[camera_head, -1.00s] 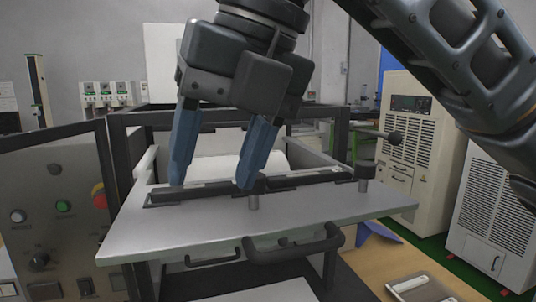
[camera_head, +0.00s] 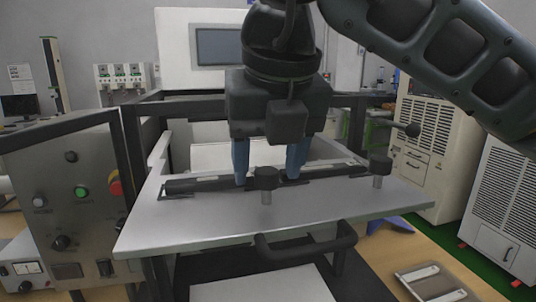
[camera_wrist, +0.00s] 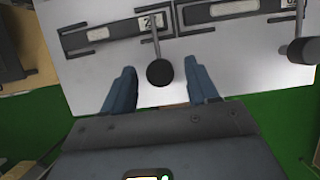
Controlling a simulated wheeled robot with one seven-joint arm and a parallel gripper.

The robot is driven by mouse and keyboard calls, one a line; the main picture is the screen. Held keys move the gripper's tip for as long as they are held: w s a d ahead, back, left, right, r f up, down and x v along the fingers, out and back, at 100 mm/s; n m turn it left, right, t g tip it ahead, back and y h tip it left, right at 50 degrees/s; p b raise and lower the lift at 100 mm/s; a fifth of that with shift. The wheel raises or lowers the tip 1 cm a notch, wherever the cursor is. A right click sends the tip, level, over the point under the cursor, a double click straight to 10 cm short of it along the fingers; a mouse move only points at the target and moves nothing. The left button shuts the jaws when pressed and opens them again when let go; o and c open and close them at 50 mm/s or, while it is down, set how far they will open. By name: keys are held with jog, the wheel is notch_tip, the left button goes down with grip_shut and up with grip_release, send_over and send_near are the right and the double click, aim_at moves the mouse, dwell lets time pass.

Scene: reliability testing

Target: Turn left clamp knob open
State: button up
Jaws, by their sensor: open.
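The left clamp knob (camera_head: 266,178) is a round black head on a short metal post, standing on the light grey plate (camera_head: 180,226). It also shows in the wrist view (camera_wrist: 160,73), at the end of a thin rod. My gripper (camera_head: 267,181) is open and points down, with its blue fingers on either side of the knob as seen. In the wrist view my gripper (camera_wrist: 160,68) has the knob between its fingertips, with gaps on both sides. I see no contact. The exact height of the tips relative to the knob is hard to tell.
A second black clamp knob (camera_head: 380,166) stands to the right. Dark clamp bars (camera_head: 325,173) run along the plate's back. A black handle (camera_head: 305,245) sits at the front. A control panel (camera_head: 75,200) with buttons stands at left, and a black frame surrounds the plate.

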jog(key=shift+f, duration=0.1)
jog(key=c, duration=1)
jog(key=shift+c, duration=0.2)
